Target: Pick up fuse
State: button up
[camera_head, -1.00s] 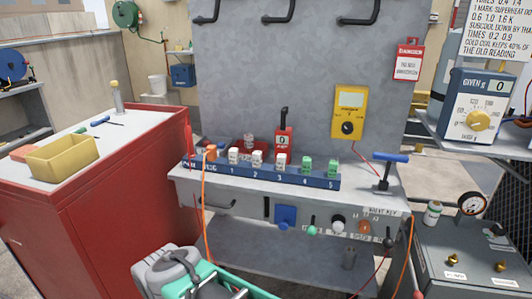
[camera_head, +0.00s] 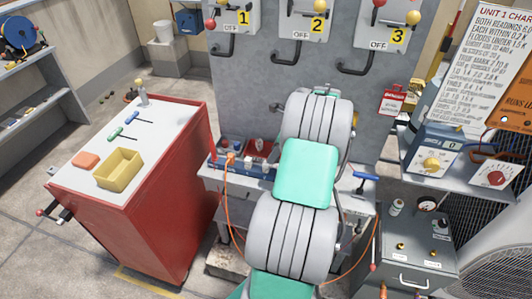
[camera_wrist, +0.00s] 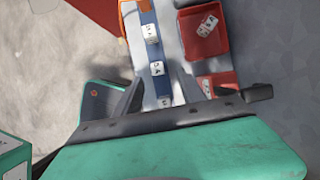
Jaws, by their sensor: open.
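In the wrist view, a blue strip (camera_wrist: 157,57) holds small white blocks with dark marks. A red tray (camera_wrist: 219,45) beside it holds a white piece (camera_wrist: 208,25) with dark marks. I cannot tell for sure which of these is the fuse. My gripper (camera_wrist: 160,88) is open above the strip, its grey fingers spread on either side of it. Nothing shows held between them.
A red cabinet (camera_head: 155,220) stands at the left with a yellow bin (camera_head: 120,170) on top. The grey panel (camera_head: 262,85) with switch boxes rises behind the shelf. An orange cable (camera_head: 226,205) hangs at its left. A blue-handled tool (camera_head: 365,177) stands to the right.

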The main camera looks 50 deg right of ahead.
aim_at(266, 165)
jog(key=x, duration=0.2)
jog(key=p+x, duration=0.1)
jog(key=x, duration=0.4)
jog(key=shift+a+f, duration=0.25)
jog(key=shift+a, duration=0.05)
jog(key=shift+c, duration=0.6)
grip_shut()
